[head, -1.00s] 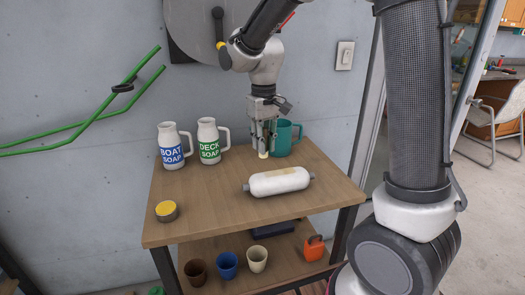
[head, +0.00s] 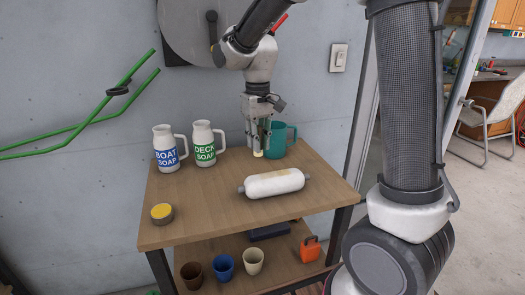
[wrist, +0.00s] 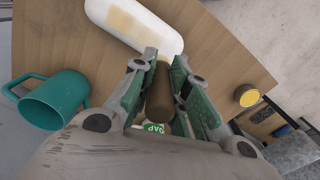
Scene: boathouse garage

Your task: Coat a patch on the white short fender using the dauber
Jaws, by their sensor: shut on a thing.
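The white short fender (head: 274,184) lies on its side on the wooden table, near the right. A tan patch (wrist: 128,22) shows on it in the wrist view. My gripper (head: 259,137) is shut on the dauber, a brown cylinder (wrist: 160,95) between the fingers. Its pale tip (head: 258,154) points down in the head view, above the table behind the fender and apart from it. A small round tin with yellow contents (head: 161,212) stands at the table's front left. It also shows in the wrist view (wrist: 247,95).
A teal mug (head: 278,142) stands close to the right of my gripper. Boat soap (head: 166,150) and deck soap (head: 204,145) jugs stand at the back left. Cups, including a blue one (head: 223,268), and an orange item (head: 310,249) sit on the lower shelf. The table's middle left is clear.

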